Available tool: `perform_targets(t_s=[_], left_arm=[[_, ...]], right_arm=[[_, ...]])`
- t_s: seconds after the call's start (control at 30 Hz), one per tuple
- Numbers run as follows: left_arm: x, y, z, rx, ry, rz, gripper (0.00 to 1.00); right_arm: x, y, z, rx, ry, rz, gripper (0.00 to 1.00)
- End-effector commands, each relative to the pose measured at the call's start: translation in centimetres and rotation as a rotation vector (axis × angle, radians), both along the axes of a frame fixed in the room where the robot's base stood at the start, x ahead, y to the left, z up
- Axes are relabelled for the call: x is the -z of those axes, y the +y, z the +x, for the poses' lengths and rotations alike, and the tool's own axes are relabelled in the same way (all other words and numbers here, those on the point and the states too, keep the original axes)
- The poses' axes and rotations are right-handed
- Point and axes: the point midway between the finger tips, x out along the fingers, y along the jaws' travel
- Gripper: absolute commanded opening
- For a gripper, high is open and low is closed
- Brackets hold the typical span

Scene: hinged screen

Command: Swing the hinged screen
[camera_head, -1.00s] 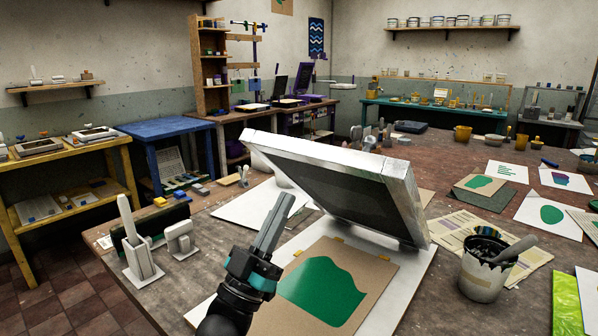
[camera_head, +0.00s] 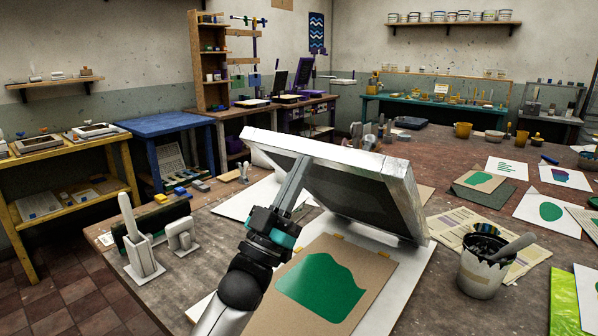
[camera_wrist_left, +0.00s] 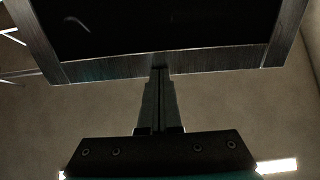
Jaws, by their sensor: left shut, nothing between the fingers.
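The hinged screen (camera_head: 352,193) is a silver frame with dark mesh, tilted up over a white base board (camera_head: 405,285). Its raised edge is toward the upper left and its low edge is at the right. My left gripper (camera_head: 300,168) is shut and empty, with its fingertips at the underside of the raised frame edge. In the left wrist view the fingers (camera_wrist_left: 159,85) reach the frame bar (camera_wrist_left: 190,62); whether they touch it I cannot tell. A brown card with a green print (camera_head: 322,287) lies on the board below the screen. My right gripper is not in view.
A pot with a spatula (camera_head: 482,265) stands right of the board. A white holder with an upright tool (camera_head: 138,245) stands at the left. Printed sheets (camera_head: 551,212) lie at the right. The space above the screen is clear.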

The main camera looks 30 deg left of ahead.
Motion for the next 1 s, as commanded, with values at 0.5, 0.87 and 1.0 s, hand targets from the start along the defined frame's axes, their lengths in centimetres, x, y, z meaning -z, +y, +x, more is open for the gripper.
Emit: perform_targets(t_s=[0.5,0.87,1.0], left_arm=[[-4.0,-0.2,3.0,0.0,0.085,0.007,0.0],[-4.1,-0.2,3.5,-0.001,0.103,0.009,0.0],[-4.1,-0.2,3.5,-0.001,0.102,0.009,0.0]], right_arm=[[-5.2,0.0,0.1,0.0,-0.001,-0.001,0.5],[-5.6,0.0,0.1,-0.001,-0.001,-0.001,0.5],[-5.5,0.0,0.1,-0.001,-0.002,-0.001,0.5]])
